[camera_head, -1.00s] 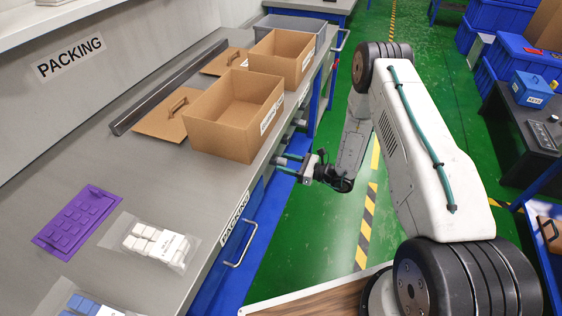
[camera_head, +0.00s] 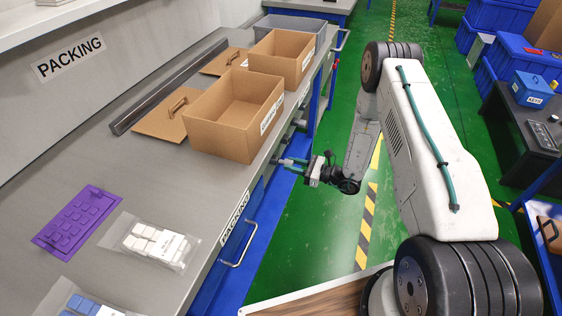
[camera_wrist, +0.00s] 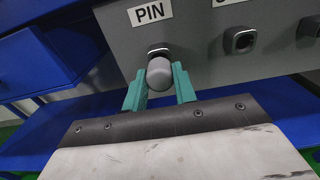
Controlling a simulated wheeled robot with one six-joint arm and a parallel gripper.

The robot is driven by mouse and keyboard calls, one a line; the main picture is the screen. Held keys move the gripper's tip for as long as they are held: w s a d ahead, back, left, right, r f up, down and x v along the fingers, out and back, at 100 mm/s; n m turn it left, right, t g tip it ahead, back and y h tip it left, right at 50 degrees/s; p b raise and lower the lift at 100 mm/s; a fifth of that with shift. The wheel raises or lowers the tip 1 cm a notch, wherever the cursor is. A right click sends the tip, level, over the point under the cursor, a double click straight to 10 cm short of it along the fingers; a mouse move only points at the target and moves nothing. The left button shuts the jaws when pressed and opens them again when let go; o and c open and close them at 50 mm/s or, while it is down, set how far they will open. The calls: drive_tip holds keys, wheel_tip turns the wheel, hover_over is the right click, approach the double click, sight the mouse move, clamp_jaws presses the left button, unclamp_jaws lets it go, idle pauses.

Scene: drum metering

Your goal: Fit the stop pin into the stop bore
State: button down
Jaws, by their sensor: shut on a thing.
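The stop pin (camera_wrist: 159,75) shows in the wrist view as a grey, rounded end. My gripper (camera_wrist: 160,82) is shut on it, with one teal finger on each side. Just behind and above the pin is a socket (camera_wrist: 157,50) under the label PIN. I cannot tell whether the pin's far end is inside that socket. A second socket (camera_wrist: 240,40) is to the right, its label cut off, and I cannot tell if it is the stop bore. In the head view my gripper (camera_head: 286,162) is at the bench's front side; the pin is too small to make out.
The sockets are in a grey panel (camera_wrist: 205,58) on the bench front. Blue bench framing (camera_wrist: 60,60) lies left of and below it. A drawer handle (camera_head: 240,245) sticks out nearer. Open cardboard boxes (camera_head: 215,140) stand on the bench top. The green floor is clear beside the bench.

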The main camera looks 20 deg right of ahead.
drive_tip(key=shift+v, duration=1.85)
drive_tip(key=shift+d, duration=0.1)
drive_tip(key=shift+v, duration=1.9)
